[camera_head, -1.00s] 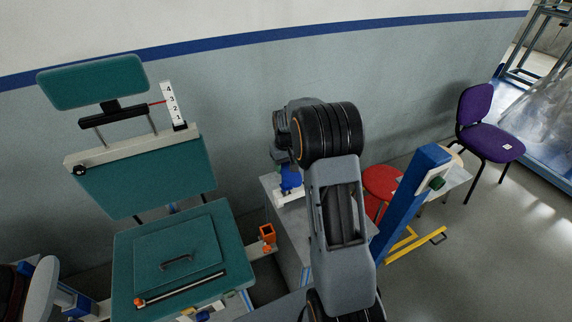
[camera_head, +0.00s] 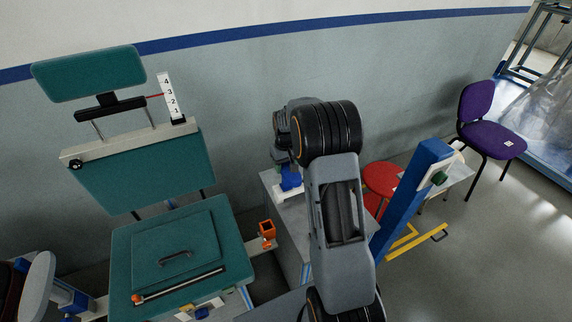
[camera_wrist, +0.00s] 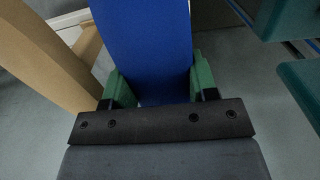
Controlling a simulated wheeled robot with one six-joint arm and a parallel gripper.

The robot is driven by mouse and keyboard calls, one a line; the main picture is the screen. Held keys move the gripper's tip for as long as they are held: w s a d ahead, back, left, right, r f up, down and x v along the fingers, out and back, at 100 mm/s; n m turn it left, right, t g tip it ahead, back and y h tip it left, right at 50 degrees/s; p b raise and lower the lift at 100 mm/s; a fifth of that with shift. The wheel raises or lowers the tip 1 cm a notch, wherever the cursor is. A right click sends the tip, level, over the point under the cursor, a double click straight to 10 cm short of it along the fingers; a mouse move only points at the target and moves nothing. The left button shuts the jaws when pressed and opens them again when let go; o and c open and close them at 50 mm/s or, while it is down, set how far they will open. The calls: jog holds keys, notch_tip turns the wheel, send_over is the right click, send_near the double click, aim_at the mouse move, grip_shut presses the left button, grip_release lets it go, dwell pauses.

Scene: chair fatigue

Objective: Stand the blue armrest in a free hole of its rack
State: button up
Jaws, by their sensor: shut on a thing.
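The blue armrest fills the upper middle of the wrist view (camera_wrist: 145,40), between the two green fingertips of my gripper (camera_wrist: 152,90). My gripper is shut on it. In the head view my arm hides most of the gripper. A small blue part (camera_head: 290,180) shows just below the wrist, above a white piece (camera_head: 288,194) on a grey cabinet top. I cannot tell whether this blue part is the held armrest. The rack and its holes cannot be made out clearly.
A teal chair (camera_head: 175,245) stands at the left, with an orange holder (camera_head: 267,229) at its side. A tan upright (camera_wrist: 45,55) is close left in the wrist view. A blue post (camera_head: 412,195), red stool (camera_head: 380,180) and purple chair (camera_head: 490,135) are at the right.

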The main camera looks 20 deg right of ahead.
jog(key=shift+f, duration=0.25)
jog(key=o, duration=1)
jog(key=shift+c, duration=0.2)
notch_tip(320, 180, up, 14)
jog(key=b, duration=0.1)
jog(key=shift+f, duration=0.1)
jog(key=shift+m, duration=0.5)
jog(key=s+f, duration=0.1)
jog(key=s+a+f, duration=0.1)
jog(key=f, duration=0.1)
jog(key=shift+s, duration=0.4)
jog(key=s+a+r+t, duration=0.1)
jog(key=s+a, duration=0.2)
jog(key=s, duration=0.4)
jog(key=s+a+r+t, duration=0.1)
jog(key=s+a, duration=0.2)
jog(key=s, duration=0.4)
jog(key=s+a+r+n+t, duration=0.1)
jog(key=s+a+t, duration=0.1)
jog(key=s+a, duration=0.2)
jog(key=shift+s+r, duration=0.25)
jog(key=shift+s, duration=1.15)
